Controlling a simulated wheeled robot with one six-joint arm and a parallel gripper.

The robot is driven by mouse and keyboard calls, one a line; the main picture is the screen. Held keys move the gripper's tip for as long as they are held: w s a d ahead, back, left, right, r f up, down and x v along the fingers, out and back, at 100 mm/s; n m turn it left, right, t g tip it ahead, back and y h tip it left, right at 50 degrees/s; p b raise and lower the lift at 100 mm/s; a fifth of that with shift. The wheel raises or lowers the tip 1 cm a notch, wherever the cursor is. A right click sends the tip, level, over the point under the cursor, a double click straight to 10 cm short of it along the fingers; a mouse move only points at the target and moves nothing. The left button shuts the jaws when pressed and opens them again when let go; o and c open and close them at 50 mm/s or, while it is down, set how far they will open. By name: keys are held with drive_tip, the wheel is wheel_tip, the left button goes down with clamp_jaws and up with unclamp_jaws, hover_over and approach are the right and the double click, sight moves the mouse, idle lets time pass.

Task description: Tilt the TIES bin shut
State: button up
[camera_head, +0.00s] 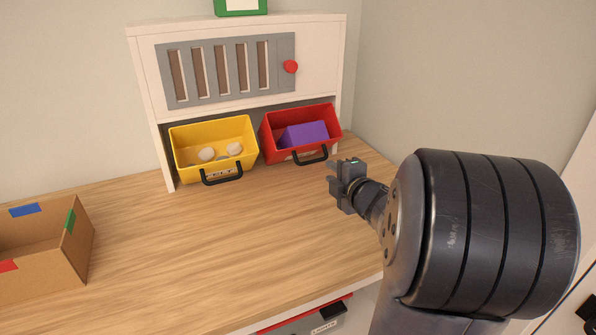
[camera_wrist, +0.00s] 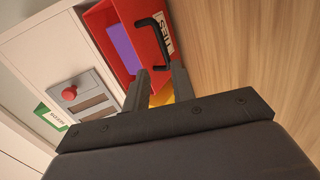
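The TIES bin (camera_head: 330,148) is the red bin on the right under the white cabinet. It is tilted out with its open top showing, and a purple block (camera_head: 305,135) lies inside. A black handle (camera_head: 311,157) is on its front. The wrist view shows the red bin (camera_wrist: 167,72), its white TIES label (camera_wrist: 166,37) and black handle (camera_wrist: 155,32). My gripper (camera_head: 335,177) is in front of and to the right of the red bin, apart from it in the head view. Its two fingers (camera_wrist: 160,72) are spread, with nothing held between them.
A yellow bin (camera_head: 184,165) with several pale round things is tilted out to the left. The white cabinet (camera_head: 320,60) has a grey slotted panel and a red knob (camera_head: 291,66). A cardboard box (camera_head: 75,255) stands at left. The middle of the wooden desk (camera_head: 200,240) is clear.

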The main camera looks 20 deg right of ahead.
sight(312, 162)
drive_tip(key=shift+w+a+f+n+y, duration=0.1)
drive_tip(key=shift+w+f+n+y, duration=0.15)
drive_tip(key=shift+w, duration=0.2)
drive_tip(key=shift+w+f+n+y, duration=0.1)
drive_tip(key=shift+w+f+n, duration=0.05)
drive_tip(key=shift+w+f, duration=0.2)
drive_tip(key=x, duration=1)
drive_tip(key=shift+r, duration=0.2)
clamp_jaws()
